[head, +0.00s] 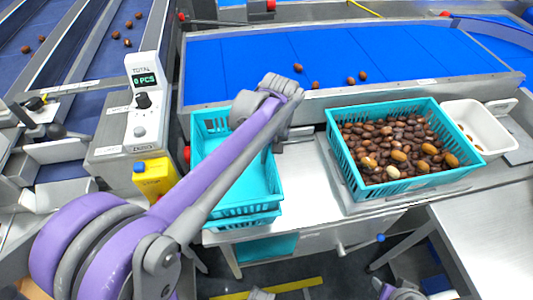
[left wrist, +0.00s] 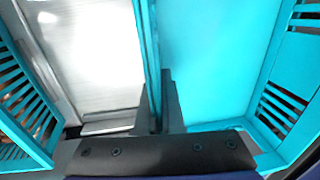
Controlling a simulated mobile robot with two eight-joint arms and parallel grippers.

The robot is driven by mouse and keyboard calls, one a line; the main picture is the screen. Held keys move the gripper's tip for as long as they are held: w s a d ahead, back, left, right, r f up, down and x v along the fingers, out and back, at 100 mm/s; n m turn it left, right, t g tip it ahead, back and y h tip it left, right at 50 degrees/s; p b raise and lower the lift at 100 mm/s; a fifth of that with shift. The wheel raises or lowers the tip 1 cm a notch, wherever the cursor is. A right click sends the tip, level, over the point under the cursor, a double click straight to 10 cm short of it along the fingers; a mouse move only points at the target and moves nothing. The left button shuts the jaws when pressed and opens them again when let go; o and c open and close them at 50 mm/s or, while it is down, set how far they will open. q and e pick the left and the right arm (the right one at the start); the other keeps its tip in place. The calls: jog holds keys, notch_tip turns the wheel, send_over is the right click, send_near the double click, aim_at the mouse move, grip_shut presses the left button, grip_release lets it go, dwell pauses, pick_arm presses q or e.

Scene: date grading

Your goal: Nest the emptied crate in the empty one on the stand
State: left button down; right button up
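An empty turquoise crate (head: 232,186) is at the left end of the steel table. A second turquoise crate rim (head: 245,222) shows just under its front edge, so the two look stacked. I cannot tell whether the upper one is fully seated, and the stand below is hidden. My left gripper (head: 281,143) is at the upper crate's right wall, partly hidden by my own arm. In the left wrist view its fingers (left wrist: 158,110) are on both sides of the crate wall (left wrist: 151,40). The crate's bare inside (left wrist: 215,70) lies to the right. My right gripper's fingers are not visible.
A turquoise crate full of dates (head: 343,165) stands on the steel table (head: 300,190), right of bare metal. A white tub (head: 483,124) is beside it. Behind runs a blue conveyor (head: 400,52) with several dates.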

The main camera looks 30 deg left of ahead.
pick_arm(q)
jog(key=shift+s+d+f, duration=0.1)
jog(key=shift+s+f, duration=0.05)
jog(key=shift+f, duration=0.25)
jog(key=shift+s, duration=0.1)
dwell(0.4)
jog(key=c, duration=1)
grip_release()
jog(key=shift+o, duration=0.2)
